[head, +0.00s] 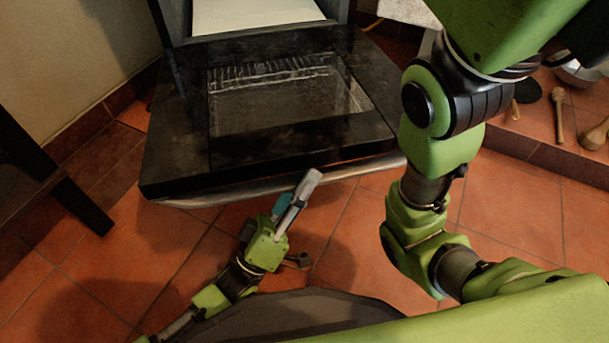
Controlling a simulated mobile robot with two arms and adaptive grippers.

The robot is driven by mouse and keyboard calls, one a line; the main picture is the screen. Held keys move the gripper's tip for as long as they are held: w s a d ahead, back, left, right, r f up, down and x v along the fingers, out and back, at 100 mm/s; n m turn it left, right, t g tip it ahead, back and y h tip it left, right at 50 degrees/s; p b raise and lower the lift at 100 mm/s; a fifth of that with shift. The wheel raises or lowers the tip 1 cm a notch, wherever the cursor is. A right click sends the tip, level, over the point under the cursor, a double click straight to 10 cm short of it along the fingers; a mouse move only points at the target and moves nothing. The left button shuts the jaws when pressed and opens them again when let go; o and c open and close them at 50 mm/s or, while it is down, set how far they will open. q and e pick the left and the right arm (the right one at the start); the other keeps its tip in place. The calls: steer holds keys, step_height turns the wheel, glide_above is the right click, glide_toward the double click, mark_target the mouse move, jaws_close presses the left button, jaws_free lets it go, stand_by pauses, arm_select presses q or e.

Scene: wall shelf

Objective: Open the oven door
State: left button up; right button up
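The oven door (175,115) is a black panel with a glass window (290,100), and it appears folded down, lying out toward me. Its metal handle bar (235,190) runs along the near edge. My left gripper (305,185) is just in front of the door, with a grey finger reaching up to the handle near its middle. I cannot tell whether it touches the handle or how far the fingers are apart. My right arm crosses the right side of the view, and its gripper is out of view.
A pale surface (250,14) shows between dark sides behind the door. A dark leg-like piece (80,205) stands at the left. Wooden utensils (558,112) and a metal bowl (580,75) are at the right. Tiled floor (110,265) is bare at the front left.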

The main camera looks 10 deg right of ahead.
arm_select(q)
steer(key=v, duration=0.7)
steer(key=shift+s+a+f, duration=0.1)
steer(key=shift+a+f, duration=0.05)
stand_by(0.3)
